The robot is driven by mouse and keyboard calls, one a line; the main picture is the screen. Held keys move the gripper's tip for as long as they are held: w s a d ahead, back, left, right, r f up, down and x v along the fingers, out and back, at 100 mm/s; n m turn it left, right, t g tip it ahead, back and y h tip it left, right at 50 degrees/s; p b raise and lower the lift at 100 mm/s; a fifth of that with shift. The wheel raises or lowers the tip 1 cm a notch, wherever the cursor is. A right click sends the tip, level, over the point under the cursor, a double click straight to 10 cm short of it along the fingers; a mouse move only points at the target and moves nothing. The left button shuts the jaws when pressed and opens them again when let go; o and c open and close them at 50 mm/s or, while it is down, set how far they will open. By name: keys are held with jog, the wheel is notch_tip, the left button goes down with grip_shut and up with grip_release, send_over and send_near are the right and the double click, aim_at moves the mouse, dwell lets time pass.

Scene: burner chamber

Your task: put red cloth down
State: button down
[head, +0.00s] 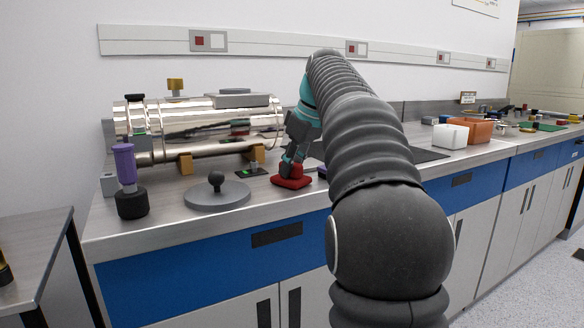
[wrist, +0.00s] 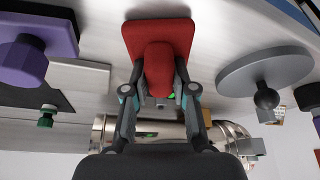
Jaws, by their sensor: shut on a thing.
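The red cloth (head: 291,181) is at the front part of the bench top, right of the grey round lid. In the wrist view the cloth (wrist: 157,35) shows a flat square part with a raised bunch between the fingers. My gripper (head: 290,163) points down at it from above and is shut on the bunch; its fingertips also show in the wrist view (wrist: 159,90). The cloth's underside seems to be at the bench surface, but I cannot tell if it touches.
A grey round lid with a ball knob (head: 217,193) lies left of the cloth. A purple-handled tool (head: 125,175) stands further left. A shiny metal chamber (head: 200,130) lies behind. White (head: 450,136) and orange (head: 474,131) boxes stand right. The bench's front edge is close.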

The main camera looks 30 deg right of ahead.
jog(key=shift+f, duration=0.1)
jog(key=c, duration=0.9)
grip_release()
jog(key=shift+c, duration=0.2)
jog(key=p+v, duration=0.1)
jog(key=v, duration=1.1)
jog(key=shift+d, duration=0.1)
